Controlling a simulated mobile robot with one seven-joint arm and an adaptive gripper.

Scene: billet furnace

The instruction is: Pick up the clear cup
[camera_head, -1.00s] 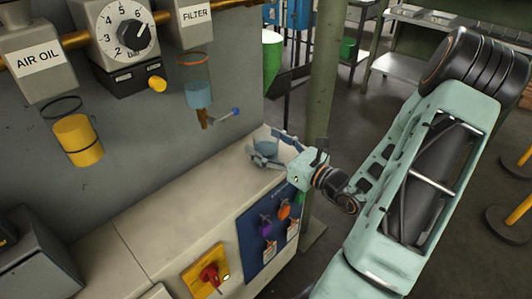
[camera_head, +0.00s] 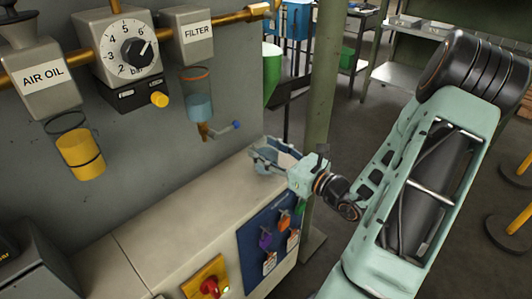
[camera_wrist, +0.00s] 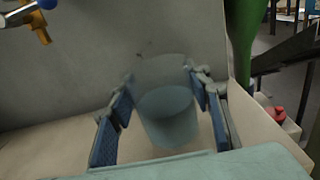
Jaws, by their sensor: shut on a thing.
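The clear cup (camera_wrist: 168,108) is a bluish see-through tumbler, upright between the two blue-padded fingers of my gripper (camera_wrist: 160,105) in the wrist view. The fingers are shut on it, one on each side. In the head view, my gripper (camera_head: 277,155) is over the far right end of the beige cabinet top, with the cup largely hidden among the fingers. I cannot tell whether the cup's base is off the surface.
The beige cabinet top (camera_head: 185,203) is clear to the left. A grey wall with a pressure dial (camera_head: 133,52), yellow bowl (camera_head: 80,156) and filter bowl (camera_head: 199,107) rises behind. A green post (camera_head: 325,110) stands right of my gripper. A red knob (camera_head: 210,287) is on the cabinet front.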

